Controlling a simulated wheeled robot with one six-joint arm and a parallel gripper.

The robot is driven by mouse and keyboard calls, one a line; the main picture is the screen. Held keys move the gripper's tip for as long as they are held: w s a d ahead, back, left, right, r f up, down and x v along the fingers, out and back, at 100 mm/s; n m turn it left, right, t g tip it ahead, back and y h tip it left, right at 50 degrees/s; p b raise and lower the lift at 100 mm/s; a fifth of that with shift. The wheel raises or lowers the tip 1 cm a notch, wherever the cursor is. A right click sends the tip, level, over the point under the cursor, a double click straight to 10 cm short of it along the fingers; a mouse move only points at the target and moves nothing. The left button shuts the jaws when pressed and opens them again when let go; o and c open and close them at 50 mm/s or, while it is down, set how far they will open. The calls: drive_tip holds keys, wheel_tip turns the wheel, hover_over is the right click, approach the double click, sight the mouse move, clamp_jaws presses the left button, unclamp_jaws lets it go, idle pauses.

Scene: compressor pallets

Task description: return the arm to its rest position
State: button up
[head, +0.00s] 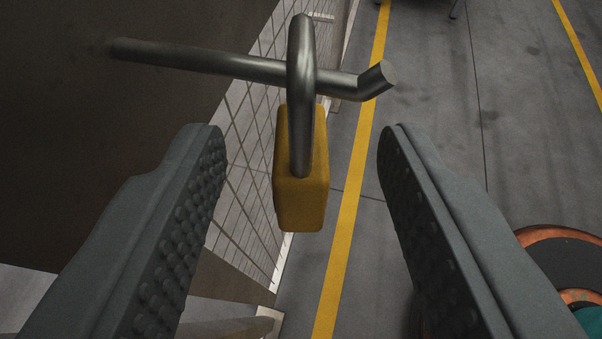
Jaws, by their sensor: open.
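My gripper (301,140) is open in the head view, its two grey ridged fingers spread wide at left and right. Nothing is held between them. Ahead of the gap, a yellow padlock-like block (301,205) hangs by a grey metal loop (301,90). The loop hangs over a dark metal rod (220,62) with an upturned end at the right. The fingers look apart from the block on both sides.
A dark brown panel (100,130) fills the left, with the rod sticking out from it. A mesh fence (250,150) stands beyond. The grey floor (435,100) has yellow lines (345,240). An orange and dark round object (560,260) is at lower right.

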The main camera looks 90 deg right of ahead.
drive_tip(key=shift+v, duration=1.45)
drive_tip(key=shift+d+r, duration=0.2)
drive_tip(key=shift+r, duration=0.2)
drive_tip(key=s+d+r+n+t, duration=0.1)
drive_tip(key=s+r+n+t, duration=0.1)
drive_tip(key=r+t, duration=0.55)
drive_tip(key=s+d+r+n+t, duration=0.1)
drive_tip(key=s+r+t, duration=0.2)
drive_tip(key=r+t, duration=0.45)
drive_tip(key=s+a+r+n+t+y, duration=0.4)
drive_tip(key=s+a+r+n+y, duration=0.2)
drive_tip(key=s+n+y, duration=0.15)
drive_tip(key=s+a+f+n+g+y, duration=0.1)
drive_tip(key=s+f+n+y, duration=0.2)
drive_tip(key=s+f, duration=0.2)
drive_tip(key=s+a+f+n+g+y, duration=0.1)
drive_tip(key=s+a+f+n+y, duration=0.1)
drive_tip(key=s+f, duration=0.4)
drive_tip(key=s+n+y, duration=0.1)
drive_tip(key=s, duration=0.4)
drive_tip(key=shift+s+n+g, duration=0.15)
drive_tip(key=shift+n+g, duration=0.15)
drive_tip(key=shift+n, duration=0.05)
